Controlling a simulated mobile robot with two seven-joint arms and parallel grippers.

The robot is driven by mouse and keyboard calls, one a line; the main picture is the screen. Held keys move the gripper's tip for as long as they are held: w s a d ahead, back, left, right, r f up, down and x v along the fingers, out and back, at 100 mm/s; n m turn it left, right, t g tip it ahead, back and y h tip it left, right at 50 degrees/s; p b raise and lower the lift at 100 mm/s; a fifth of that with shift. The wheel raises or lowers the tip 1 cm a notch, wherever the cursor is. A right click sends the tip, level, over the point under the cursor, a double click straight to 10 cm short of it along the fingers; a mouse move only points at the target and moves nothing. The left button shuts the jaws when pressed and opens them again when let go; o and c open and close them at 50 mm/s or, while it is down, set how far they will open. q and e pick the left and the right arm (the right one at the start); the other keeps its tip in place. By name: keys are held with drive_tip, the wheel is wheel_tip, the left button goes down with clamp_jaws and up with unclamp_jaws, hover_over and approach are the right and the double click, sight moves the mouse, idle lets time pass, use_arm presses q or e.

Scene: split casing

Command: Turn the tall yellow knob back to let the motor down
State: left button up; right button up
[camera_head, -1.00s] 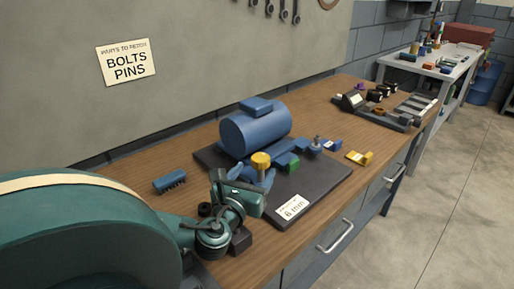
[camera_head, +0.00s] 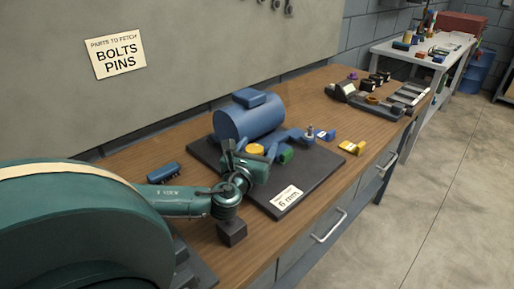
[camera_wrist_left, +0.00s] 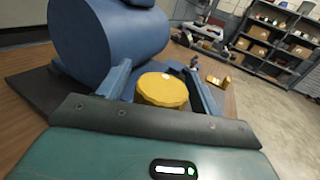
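The yellow knob (camera_head: 256,149) stands beside the blue motor (camera_head: 250,121) on a dark base plate (camera_head: 309,177); its lower part is hidden in the head view. In the left wrist view the knob's round top (camera_wrist_left: 162,90) sits between the two blue fingers of my left gripper (camera_wrist_left: 165,85). The fingers are apart, one on each side, and a narrow gap seems to show at the left finger. In the head view my left gripper (camera_head: 254,153) is at the knob, in front of the motor. My right gripper is in neither view.
A green block (camera_head: 286,155), a small blue part (camera_head: 327,136) and a yellow part (camera_head: 352,148) lie right of the knob. A blue brush-like part (camera_head: 163,173) lies left of the plate. A dark tray with parts (camera_head: 378,107) stands farther right.

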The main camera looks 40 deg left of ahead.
use_arm(q)
drive_tip(key=c, duration=0.9)
